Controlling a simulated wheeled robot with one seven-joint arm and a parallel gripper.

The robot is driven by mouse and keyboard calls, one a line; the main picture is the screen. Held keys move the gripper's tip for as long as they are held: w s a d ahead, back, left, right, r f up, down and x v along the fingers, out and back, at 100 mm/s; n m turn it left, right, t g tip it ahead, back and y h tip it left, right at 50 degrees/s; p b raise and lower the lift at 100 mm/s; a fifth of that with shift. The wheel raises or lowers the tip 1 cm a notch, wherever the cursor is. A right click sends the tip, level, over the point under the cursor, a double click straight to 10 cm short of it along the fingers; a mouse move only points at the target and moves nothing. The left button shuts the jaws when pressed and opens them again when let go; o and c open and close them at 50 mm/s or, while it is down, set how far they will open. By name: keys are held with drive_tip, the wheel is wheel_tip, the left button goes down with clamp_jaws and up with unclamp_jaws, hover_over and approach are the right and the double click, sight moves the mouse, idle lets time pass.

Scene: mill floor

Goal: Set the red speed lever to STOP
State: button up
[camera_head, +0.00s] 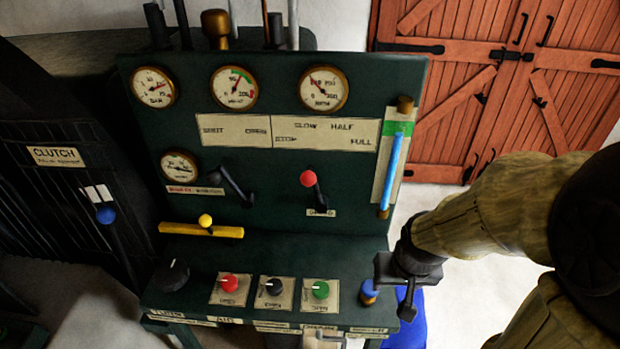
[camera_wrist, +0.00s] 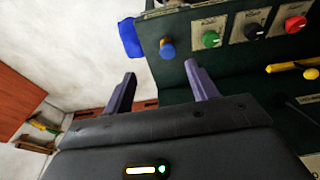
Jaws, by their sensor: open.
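The red speed lever (camera_head: 307,178) has a round red knob on a dark arm, low on the right half of the green panel. It leans slightly left of upright above its small label. The STOP, SLOW, HALF, FULL plate (camera_head: 325,137) is above it, with STOP at the far left. I cannot tell exactly which mark the lever points to. My gripper (camera_head: 408,303) is right of the desk's front corner, well below and right of the lever. In the wrist view my gripper (camera_wrist: 160,76) is open and empty; the lever is not visible there.
A blue knob (camera_head: 369,290) is close to my gripper, beside green (camera_head: 320,289), black and red (camera_head: 229,283) desk knobs. A second dark lever (camera_head: 233,184) is left of the red one. A yellow bar (camera_head: 202,230) lies below. A blue-filled gauge tube (camera_head: 394,165) edges the panel.

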drive_tip(key=w+a+f+m+t+h+p, duration=0.1)
drive_tip(key=w+a+f+t+p, duration=0.1)
drive_tip(key=w+a+t+p, duration=0.3)
drive_tip(key=w+a+f+m+t+h+p, duration=0.1)
drive_tip(key=w+a+f+m+t+p, duration=0.1)
drive_tip(key=w+a+f+p, duration=0.3)
drive_tip(key=a+r+n+t+y+p, duration=0.4)
drive_tip(key=a+r+n+t+p, duration=0.2)
drive_tip(key=r+t, duration=0.2)
wheel_tip(320, 180, up, 2)
drive_tip(key=shift+s+r+n+y, duration=0.25)
drive_tip(key=shift+s+n+y, duration=0.05)
drive_tip(key=shift+s, duration=0.05)
drive_tip(key=shift+w, duration=0.1)
